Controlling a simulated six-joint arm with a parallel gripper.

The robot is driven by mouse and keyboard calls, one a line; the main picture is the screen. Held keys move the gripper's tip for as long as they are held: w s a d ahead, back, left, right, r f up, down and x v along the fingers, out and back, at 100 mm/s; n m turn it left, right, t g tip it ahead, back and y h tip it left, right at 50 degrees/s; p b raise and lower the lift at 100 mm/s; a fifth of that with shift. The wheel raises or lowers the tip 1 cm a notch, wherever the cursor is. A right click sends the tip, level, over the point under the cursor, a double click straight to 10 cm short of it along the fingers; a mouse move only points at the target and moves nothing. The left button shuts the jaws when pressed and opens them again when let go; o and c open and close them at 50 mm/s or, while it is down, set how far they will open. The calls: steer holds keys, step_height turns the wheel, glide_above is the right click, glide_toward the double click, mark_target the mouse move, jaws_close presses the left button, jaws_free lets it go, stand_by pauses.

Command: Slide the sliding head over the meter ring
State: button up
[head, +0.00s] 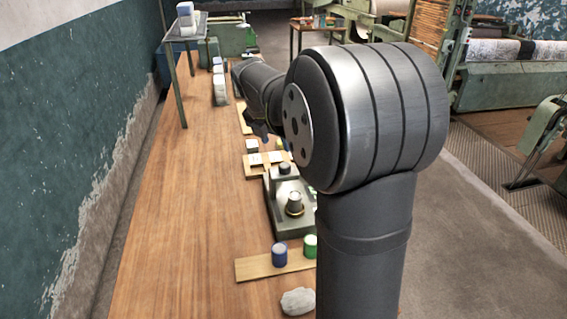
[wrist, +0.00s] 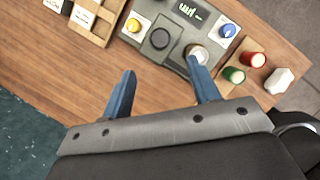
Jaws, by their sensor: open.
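A grey-green meter (head: 292,228) stands on the bench; it also shows in the wrist view (wrist: 178,22) with a small display. A dark round piece on a raised part (head: 285,168), probably the sliding head, also shows in the wrist view (wrist: 160,38).
A wooden strip (head: 258,267) holds blue and green containers, with a red one in the wrist view (wrist: 253,60). A pale stone-like lump (head: 298,301) lies near it. A wooden tray (head: 264,166) with pale cards lies behind the meter. The left of the bench (head: 185,210) is clear.

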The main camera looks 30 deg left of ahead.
mark_target(284, 165)
steer(key=x, duration=1.1)
steer(key=shift+f, duration=0.15)
